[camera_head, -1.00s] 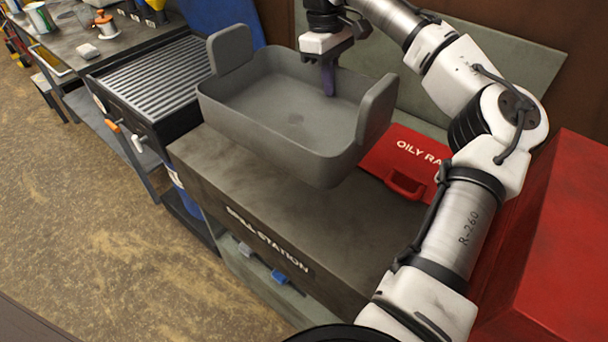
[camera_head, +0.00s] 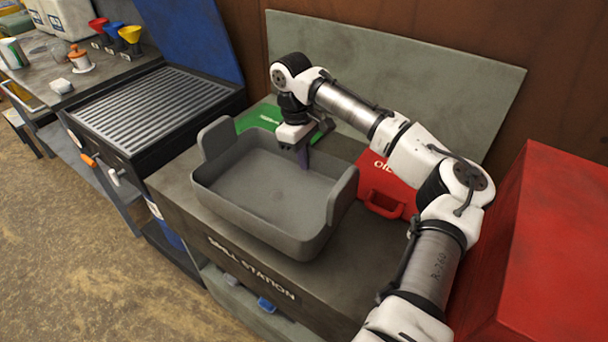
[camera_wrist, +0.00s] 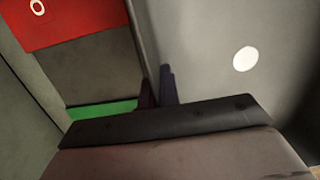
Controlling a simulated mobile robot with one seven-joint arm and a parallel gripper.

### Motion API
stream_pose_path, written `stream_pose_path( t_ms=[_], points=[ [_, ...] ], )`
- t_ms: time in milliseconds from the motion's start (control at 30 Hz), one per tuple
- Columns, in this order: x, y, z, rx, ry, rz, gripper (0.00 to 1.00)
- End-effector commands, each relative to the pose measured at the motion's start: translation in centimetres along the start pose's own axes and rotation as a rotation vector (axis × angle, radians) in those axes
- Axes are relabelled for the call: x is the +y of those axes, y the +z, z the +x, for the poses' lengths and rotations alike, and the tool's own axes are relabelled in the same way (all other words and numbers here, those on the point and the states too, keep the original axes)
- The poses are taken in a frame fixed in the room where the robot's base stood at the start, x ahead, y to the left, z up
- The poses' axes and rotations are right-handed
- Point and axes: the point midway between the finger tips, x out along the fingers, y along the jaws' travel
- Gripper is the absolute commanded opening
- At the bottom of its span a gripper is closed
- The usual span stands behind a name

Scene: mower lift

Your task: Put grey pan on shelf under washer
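The grey pan (camera_head: 262,222), a deep tray with two raised end tabs, is over the top of the spill station (camera_head: 370,238). I cannot tell whether its base touches that top. My gripper (camera_head: 304,160) points down at the pan's far long wall. In the wrist view its dark fingers (camera_wrist: 158,88) sit on both sides of the pan's wall (camera_wrist: 215,60) and look shut on it. The washer (camera_head: 150,108), with a ribbed grey top and a raised blue lid, stands left of the spill station. The space under it is mostly hidden.
A red oily-rags box (camera_head: 385,185) and a green box (camera_head: 262,115) sit behind the pan. A large red cabinet (camera_head: 545,250) stands at right. A workbench (camera_head: 50,72) with cups and funnels is at far left. The floor (camera_head: 75,225) in front is clear.

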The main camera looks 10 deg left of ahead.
Motion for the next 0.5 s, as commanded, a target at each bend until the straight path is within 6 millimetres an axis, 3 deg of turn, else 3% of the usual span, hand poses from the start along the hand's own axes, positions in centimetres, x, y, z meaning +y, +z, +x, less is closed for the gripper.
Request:
stream_pose_path(
  t_ms=[500],
  points=[
    [-0.1, -0.8, 5.1, 0.001, -0.005, -0.001, 0.00]
  ],
)
